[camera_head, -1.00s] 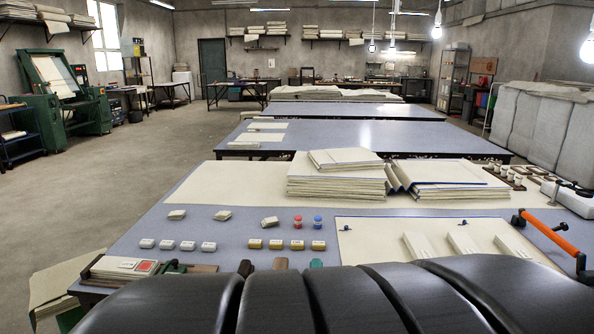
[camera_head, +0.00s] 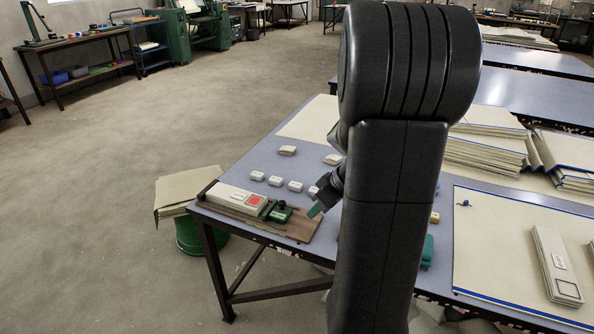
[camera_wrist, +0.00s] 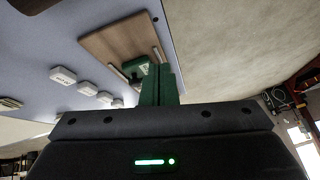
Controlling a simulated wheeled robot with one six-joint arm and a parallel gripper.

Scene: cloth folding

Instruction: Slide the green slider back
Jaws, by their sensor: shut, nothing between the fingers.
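The green slider (camera_head: 279,212) sits on a wooden board (camera_head: 303,227) at the table's near left corner, just right of a pale box with a red square (camera_head: 252,201). It has a dark knob on top. In the wrist view the slider (camera_wrist: 136,67) lies beyond my fingers, partly hidden by them, on the board (camera_wrist: 118,38). My gripper (camera_head: 316,210) is to the right of the slider, its green fingertips above the board's right end; I cannot tell whether they touch anything. In the wrist view its green fingers (camera_wrist: 160,85) are together and empty.
Small white blocks (camera_head: 275,181) stand in a row behind the board. Stacked pale sheets (camera_head: 485,155) lie on the table's right side. A green bin with papers (camera_head: 188,194) stands on the floor left of the table. My arm hides the table's middle.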

